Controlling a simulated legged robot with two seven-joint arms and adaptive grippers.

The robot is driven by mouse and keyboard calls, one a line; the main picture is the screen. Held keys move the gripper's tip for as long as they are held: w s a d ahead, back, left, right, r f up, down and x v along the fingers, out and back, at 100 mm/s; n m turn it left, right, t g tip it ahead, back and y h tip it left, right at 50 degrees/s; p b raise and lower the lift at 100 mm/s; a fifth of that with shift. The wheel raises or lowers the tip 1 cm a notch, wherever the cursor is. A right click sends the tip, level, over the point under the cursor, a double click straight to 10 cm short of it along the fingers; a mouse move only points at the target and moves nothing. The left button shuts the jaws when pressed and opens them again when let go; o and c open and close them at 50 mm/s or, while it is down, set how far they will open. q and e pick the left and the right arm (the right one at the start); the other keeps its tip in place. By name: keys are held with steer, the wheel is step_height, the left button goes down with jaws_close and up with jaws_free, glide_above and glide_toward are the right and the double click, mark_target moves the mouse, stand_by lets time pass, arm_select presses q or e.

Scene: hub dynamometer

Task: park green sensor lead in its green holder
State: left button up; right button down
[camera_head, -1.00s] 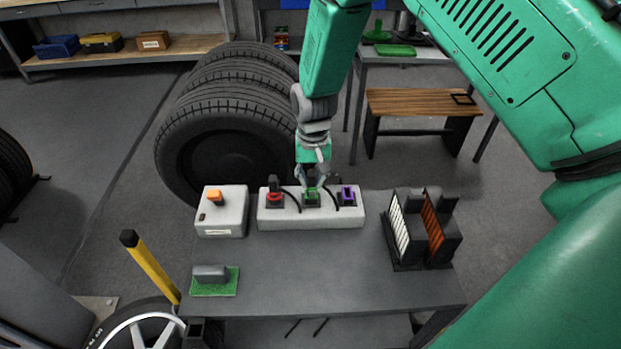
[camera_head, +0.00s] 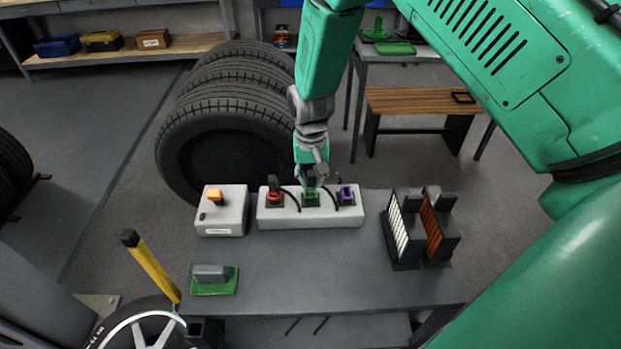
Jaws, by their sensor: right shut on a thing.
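The green sensor lead (camera_head: 311,195) is at the middle socket of the white block (camera_head: 310,219) on the grey table. My right gripper (camera_head: 311,186) comes down on it from above and is shut on it. Whether the lead is still seated in the socket I cannot tell. A green pad with a grey block on it (camera_head: 228,287), which looks like the green holder, lies at the front left of the table. My left gripper is not in view.
A red connector (camera_head: 275,196) and a purple connector (camera_head: 347,195) flank the green one closely. A grey box with an orange button (camera_head: 215,196) stands left. Black racks (camera_head: 422,230) stand right. The table's middle front is clear.

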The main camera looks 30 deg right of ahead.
steer(key=shift+a+f, duration=0.1)
steer(key=shift+f, duration=0.05)
steer(key=shift+f, duration=0.55)
steer(key=c, duration=1.3)
jaws_free()
steer(key=shift+c, duration=0.2)
steer(key=shift+r, duration=0.1)
steer(key=shift+w+r, duration=0.1)
steer(key=shift+r, duration=0.3)
step_height(320, 180, up, 11)
steer(key=shift+a, duration=0.15)
